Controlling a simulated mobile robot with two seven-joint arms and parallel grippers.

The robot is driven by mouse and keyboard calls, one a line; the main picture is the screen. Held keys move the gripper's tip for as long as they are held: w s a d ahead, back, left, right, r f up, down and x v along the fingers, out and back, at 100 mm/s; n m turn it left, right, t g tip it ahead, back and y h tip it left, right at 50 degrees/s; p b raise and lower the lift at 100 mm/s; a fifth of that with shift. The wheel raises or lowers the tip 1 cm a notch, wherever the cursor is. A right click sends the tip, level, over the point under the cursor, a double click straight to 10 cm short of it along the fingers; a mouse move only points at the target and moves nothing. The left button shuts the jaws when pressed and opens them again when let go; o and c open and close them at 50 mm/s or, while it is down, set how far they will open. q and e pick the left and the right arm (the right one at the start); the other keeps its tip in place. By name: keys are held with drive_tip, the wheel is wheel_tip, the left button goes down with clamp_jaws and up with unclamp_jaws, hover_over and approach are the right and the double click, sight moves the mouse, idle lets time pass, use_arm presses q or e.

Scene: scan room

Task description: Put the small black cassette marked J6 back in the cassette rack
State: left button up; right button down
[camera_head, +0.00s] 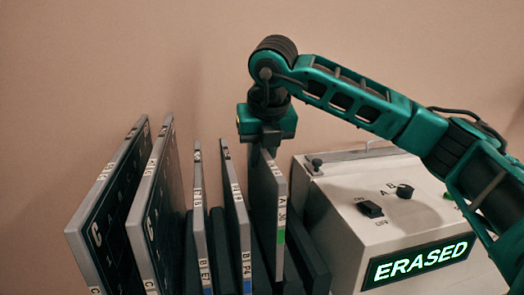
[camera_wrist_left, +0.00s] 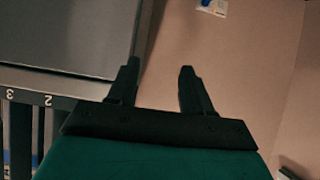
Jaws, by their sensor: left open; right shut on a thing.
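My right gripper (camera_head: 268,142) is shut on the top edge of a small dark cassette (camera_head: 262,195) with a grey edge. Its edge label has a green band and seems to read A and J6, though the small print is hard to be sure of. The cassette is upright among the black dividers of the cassette rack (camera_head: 312,258); its lower end is hidden, so I cannot tell if it is fully seated. My left gripper (camera_wrist_left: 160,68) is open and empty in the left wrist view. It is not in the head view.
Two large cassettes marked C (camera_head: 108,215) (camera_head: 160,205) and two smaller ones marked B (camera_head: 200,225) (camera_head: 236,215) stand to the left. A white eraser box (camera_head: 340,205) showing ERASED stands close on the right. A slotted edge numbered 3 and 2 (camera_wrist_left: 75,103) shows near my left gripper.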

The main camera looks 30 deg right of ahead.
sight(262, 194)
drive_tip(key=shift+r, duration=0.1)
idle(0.5)
drive_tip(key=shift+f+b, duration=0.45)
drive_tip(key=shift+f, duration=0.05)
drive_tip(key=shift+f+b, duration=0.6)
drive_tip(key=shift+f, duration=0.1)
drive_tip(key=shift+f+b, duration=0.35)
drive_tip(key=shift+f, duration=0.05)
drive_tip(key=shift+f+b, duration=2.35)
drive_tip(key=shift+f, duration=0.6)
drive_tip(key=c, duration=1.2)
unclamp_jaws()
drive_tip(key=shift+o, duration=1.3)
drive_tip(key=shift+f, duration=0.1)
